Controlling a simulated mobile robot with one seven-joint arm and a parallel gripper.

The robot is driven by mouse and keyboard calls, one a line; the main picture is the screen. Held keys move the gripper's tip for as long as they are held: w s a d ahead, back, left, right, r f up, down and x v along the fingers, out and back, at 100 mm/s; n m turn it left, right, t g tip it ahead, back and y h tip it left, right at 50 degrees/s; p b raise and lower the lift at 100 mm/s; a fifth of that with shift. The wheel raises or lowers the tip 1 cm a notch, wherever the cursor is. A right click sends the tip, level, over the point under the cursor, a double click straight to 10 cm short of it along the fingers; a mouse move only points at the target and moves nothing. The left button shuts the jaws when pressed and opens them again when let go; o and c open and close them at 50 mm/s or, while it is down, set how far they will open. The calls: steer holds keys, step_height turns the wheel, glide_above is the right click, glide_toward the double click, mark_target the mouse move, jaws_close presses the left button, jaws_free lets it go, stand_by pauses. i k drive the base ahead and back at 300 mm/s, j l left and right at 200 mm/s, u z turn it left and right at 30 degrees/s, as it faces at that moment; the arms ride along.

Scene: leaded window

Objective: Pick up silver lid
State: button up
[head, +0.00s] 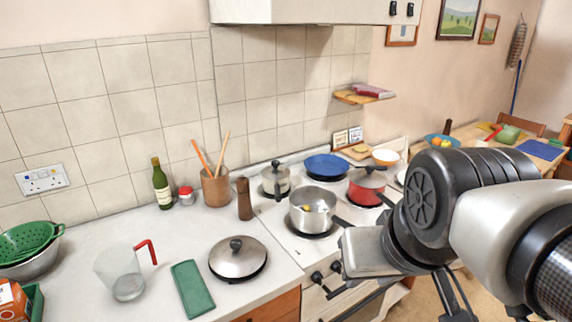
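A round silver lid (238,257) with a black knob lies on the white counter, left of the stove, knob up. It has a dark rim and nothing covers it. My arm enters from the right, and its end, with a grey block and dark joint, hangs over the stove's front right, well to the right of the lid. My gripper's fingers cannot be made out, so its opening is unclear.
A green board (193,289) and a clear jug with red handle (126,272) are left of the lid. A pepper mill (244,199), utensil holder (215,186) and bottle (161,185) stand behind.

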mark_target(237, 256)
steer(key=i+u, duration=0.3)
steer(key=u, duration=0.2)
steer(key=i+l+u, duration=0.2)
steer(key=u, duration=0.3)
